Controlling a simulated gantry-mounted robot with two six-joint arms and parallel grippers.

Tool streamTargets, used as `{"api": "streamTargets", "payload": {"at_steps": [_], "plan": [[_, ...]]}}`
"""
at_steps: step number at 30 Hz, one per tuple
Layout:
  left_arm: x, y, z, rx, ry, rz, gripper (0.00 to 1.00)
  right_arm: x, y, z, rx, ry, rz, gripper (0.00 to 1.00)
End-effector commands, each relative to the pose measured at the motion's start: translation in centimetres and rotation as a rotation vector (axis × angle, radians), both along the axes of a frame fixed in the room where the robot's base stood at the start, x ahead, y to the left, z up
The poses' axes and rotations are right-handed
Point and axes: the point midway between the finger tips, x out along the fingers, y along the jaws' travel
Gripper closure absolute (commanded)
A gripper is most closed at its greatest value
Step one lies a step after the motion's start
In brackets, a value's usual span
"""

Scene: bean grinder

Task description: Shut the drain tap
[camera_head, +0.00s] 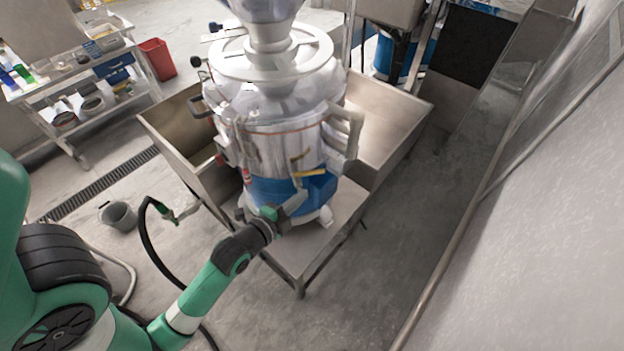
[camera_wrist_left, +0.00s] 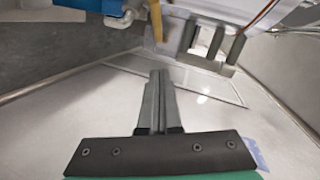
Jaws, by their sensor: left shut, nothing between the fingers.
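The grinder (camera_head: 285,135) is a large white and steel machine with a blue lower band, standing on a steel table. A yellow lever handle, which looks like the drain tap (camera_head: 312,172), sticks out at the front of its lower body. A yellow piece, likely the same handle (camera_wrist_left: 157,22), shows at the top of the left wrist view. My left gripper (camera_head: 298,200) is just below and left of the yellow handle, apart from it as far as I can see. Its fingers (camera_wrist_left: 158,76) are shut together and empty. My right gripper is out of view.
The steel table edge (camera_head: 300,280) lies below my left gripper. Steel basin walls (camera_head: 400,135) flank the grinder. A black hose (camera_head: 150,235) and a grey bucket (camera_head: 118,215) are on the left. A blue fitting (camera_wrist_left: 72,4) shows at the wrist view's upper left.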

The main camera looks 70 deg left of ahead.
Motion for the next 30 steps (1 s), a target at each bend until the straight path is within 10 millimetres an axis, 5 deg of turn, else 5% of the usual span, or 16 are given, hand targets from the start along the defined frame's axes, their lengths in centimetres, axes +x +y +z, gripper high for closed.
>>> {"api": "streamTargets", "payload": {"at_steps": [8,15,30], "plan": [[5.2,3.1,-1.6,0.000,-0.002,0.000,1.00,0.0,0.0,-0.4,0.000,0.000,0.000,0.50],[5.7,6.1,-3.0,-0.001,0.000,0.002,1.00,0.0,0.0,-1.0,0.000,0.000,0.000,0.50],[6.0,7.1,-3.6,-0.001,-0.002,0.001,1.00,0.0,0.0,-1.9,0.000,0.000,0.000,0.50]]}}
